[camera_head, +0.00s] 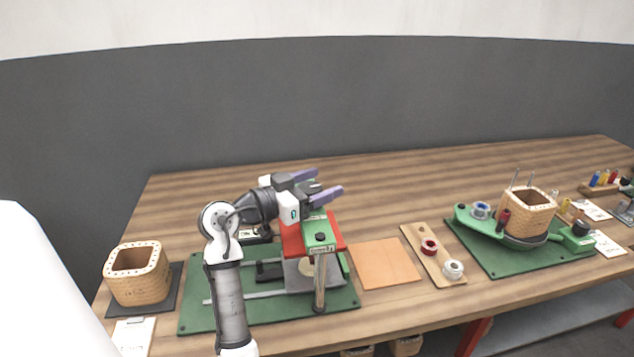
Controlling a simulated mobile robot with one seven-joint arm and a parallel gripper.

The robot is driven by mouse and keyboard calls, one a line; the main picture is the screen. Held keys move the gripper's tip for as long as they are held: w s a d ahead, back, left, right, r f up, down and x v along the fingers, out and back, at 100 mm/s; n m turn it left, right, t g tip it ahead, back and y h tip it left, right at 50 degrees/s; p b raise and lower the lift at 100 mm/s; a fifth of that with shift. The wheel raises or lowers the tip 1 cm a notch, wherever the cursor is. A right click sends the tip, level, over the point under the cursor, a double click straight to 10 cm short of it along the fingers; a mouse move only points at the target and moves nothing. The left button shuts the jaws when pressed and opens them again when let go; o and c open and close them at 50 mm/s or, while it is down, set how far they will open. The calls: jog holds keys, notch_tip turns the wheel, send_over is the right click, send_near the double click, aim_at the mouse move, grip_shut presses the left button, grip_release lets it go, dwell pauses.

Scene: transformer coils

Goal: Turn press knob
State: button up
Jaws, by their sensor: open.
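The press (338,243) has a red body with a green top. It stands on a green base mat (200,315) at the left-centre of the table. A small dark knob (320,237) sits on its front green block, above a wooden post. My gripper (328,184) is open with purple fingers pointing right. It is above and behind the knob in the picture and holds nothing. My arm hides part of the press's left side. Whether the gripper touches the press top cannot be told.
A wooden coil box (138,273) stands at the left on a dark pad. An orange mat (385,263) and a board (421,243) with spools lie to the right. Another green station (480,251) holds a second coil box (527,213). The table's back is clear.

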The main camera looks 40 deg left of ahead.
jog(key=c, duration=1)
jog(key=shift+y, duration=0.3)
jog(key=n+y+b, duration=0.1)
jog(key=n+y, duration=0.1)
jog(key=shift+f+t+y+b, duration=0.1)
jog(key=shift+t+y+b, duration=0.2)
jog(key=shift+t+y, duration=0.1)
jog(key=shift+a+n+y, duration=0.2)
jog(key=shift+n+y, duration=0.6)
jog(key=shift+y, duration=0.3)
jog(key=n+y, duration=0.2)
jog(key=y, duration=0.1)
jog(key=n+y, duration=0.1)
jog(key=shift+a+g+y, duration=0.25)
jog(key=shift+g+y, duration=0.15)
jog(key=shift+s+a+n+g+y+p, duration=0.1)
jog(key=shift+n+g+y+p, duration=0.2)
jog(key=shift+n+y, duration=0.5)
jog(key=shift+a+n+g+y+p, duration=0.1)
jog(key=shift+n+g+y, duration=0.35)
jog(key=shift+y, duration=0.55)
jog(key=shift+n, duration=0.25)
